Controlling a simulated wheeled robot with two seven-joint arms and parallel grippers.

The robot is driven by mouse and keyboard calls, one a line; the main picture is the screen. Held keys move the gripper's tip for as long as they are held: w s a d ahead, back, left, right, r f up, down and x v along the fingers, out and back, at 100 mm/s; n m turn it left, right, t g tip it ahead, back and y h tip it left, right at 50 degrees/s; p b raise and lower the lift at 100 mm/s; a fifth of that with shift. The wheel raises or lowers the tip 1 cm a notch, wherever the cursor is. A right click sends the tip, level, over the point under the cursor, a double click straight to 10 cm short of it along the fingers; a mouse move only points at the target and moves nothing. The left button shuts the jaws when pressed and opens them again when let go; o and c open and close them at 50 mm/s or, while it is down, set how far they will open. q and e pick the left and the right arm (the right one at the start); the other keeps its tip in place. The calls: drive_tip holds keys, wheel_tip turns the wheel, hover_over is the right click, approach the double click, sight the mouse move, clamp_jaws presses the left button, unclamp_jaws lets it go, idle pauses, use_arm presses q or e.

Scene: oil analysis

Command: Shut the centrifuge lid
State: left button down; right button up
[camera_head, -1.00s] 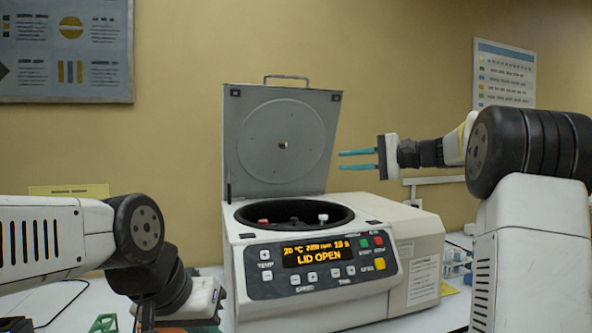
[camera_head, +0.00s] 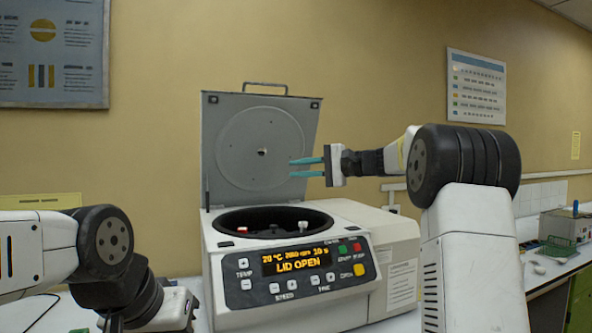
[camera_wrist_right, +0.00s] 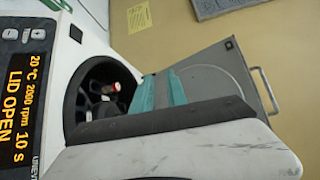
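The centrifuge (camera_head: 345,220) stands on the bench with its grey lid (camera_head: 250,140) raised nearly upright at the back. A handle (camera_head: 266,86) is on the lid's top edge. The display (camera_head: 295,261) reads LID OPEN. The bowl (camera_head: 270,218) is uncovered, with a red and a white cap showing inside. My right gripper (camera_head: 294,167) has two teal fingers apart and empty, in front of the lid's right part in the picture; contact cannot be told. The right wrist view shows the lid (camera_wrist_right: 213,78) beyond the fingers (camera_wrist_right: 160,90). My left gripper (camera_head: 180,312) is mostly cut off at bottom left.
A box-shaped device (camera_head: 562,224) and a green rack (camera_head: 557,250) stand on the bench at right. Wall posters (camera_head: 476,88) hang behind. Bench space is free to the right of the centrifuge.

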clamp_jaws()
idle(1.0)
drive_tip(key=shift+c, duration=0.9)
unclamp_jaws()
drive_tip(key=o, duration=0.4)
drive_tip(key=v, duration=0.7)
drive_tip(key=shift+s+d, duration=0.15)
drive_tip(key=shift+d, duration=0.2)
